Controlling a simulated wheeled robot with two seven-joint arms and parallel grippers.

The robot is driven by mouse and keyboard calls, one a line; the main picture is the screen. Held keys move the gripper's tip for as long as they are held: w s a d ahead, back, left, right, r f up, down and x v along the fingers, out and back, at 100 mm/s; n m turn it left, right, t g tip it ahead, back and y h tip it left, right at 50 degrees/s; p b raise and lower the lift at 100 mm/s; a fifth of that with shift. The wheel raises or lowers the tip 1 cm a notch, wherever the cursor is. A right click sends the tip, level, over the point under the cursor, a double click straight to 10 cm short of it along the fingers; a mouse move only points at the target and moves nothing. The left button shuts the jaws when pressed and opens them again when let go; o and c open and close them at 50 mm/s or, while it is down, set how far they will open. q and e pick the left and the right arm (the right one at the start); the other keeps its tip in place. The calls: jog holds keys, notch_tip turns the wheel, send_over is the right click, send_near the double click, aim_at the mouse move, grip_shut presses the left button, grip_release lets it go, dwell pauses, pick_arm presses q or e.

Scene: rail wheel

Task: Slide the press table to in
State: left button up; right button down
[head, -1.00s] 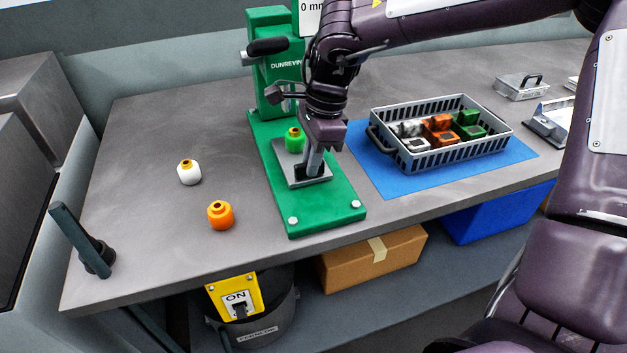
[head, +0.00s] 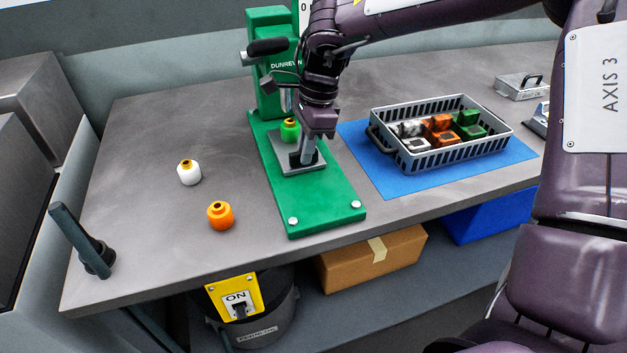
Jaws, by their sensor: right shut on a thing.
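The press table, a grey sliding plate (head: 288,165), lies on the green base of the press (head: 325,205). It sits near the press column, with the base's front part bare. A green round piece (head: 289,130) stands on the plate's back part. My right gripper (head: 304,163) points down at the front part of the plate. It is shut on the dark handle of the press table; the fingers partly hide that handle. The press head is partly hidden behind my right arm. My left gripper is not in view.
A white piece (head: 189,173) and an orange piece (head: 220,216) stand on the bench left of the press. A grey basket (head: 440,158) with several parts stands on a blue mat (head: 390,186) to the right. The bench front between them is clear.

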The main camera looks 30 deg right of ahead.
jog(key=shift+w+r, duration=0.1)
jog(key=shift+w, duration=0.05)
jog(key=shift+w+d+p, duration=0.2)
jog(key=shift+w+p, duration=0.35)
jog(key=shift+w, duration=0.15)
jog(key=shift+w+d+p, duration=0.2)
jog(key=shift+w+p, duration=0.45)
jog(key=shift+p, duration=0.05)
jog(key=c, duration=1.2)
grip_release()
jog(key=shift+s, duration=0.1)
jog(key=shift+c, duration=0.2)
